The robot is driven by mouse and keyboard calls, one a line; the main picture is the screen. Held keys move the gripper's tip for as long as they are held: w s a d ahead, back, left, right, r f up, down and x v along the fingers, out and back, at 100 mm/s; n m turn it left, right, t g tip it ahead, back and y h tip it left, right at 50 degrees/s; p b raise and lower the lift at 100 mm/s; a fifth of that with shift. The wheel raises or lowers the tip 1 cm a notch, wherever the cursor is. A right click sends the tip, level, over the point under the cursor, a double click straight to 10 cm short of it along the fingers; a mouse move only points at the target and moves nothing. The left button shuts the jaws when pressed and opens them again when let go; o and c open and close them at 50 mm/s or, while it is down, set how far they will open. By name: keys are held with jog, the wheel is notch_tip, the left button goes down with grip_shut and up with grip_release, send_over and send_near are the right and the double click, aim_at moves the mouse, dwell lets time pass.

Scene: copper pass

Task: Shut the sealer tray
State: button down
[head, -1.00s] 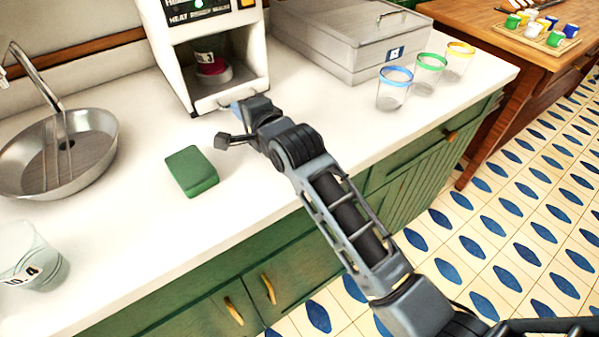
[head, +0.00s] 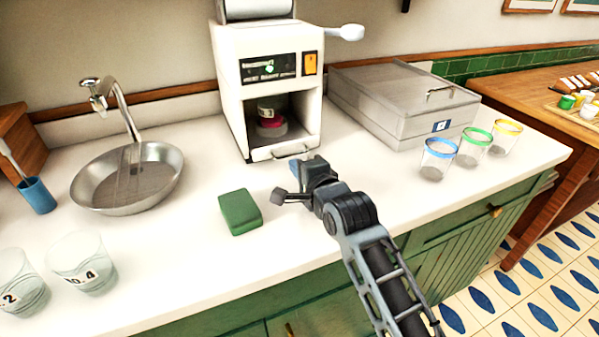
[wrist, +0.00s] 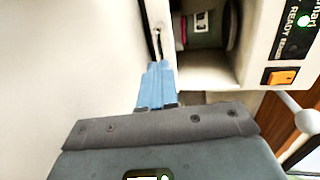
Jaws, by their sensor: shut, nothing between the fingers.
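The white sealer (head: 266,60) stands against the back wall with a dark open-fronted bay. Its tray (head: 281,148) is at the bottom of the bay, with a thin handle on its front edge. The tray front is close to the machine's face; I cannot tell whether it is fully in. A cup with magenta contents (head: 270,124) sits inside the bay. My gripper (head: 299,164) is just in front of the tray handle, shut and empty. In the wrist view the blue fingertips (wrist: 157,68) are together, by the thin handle (wrist: 156,42); contact is unclear.
A green block (head: 240,212) lies on the counter, left of my arm. A sink basin (head: 128,190) is at left, with clear cups at the front left. A steel box (head: 395,100) and three rimmed cups (head: 440,158) stand at right.

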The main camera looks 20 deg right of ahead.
jog(key=shift+v, duration=0.8)
jog(key=shift+s, duration=0.3)
jog(key=b+v, duration=0.1)
jog(key=v, duration=0.7)
jog(key=shift+s, duration=0.15)
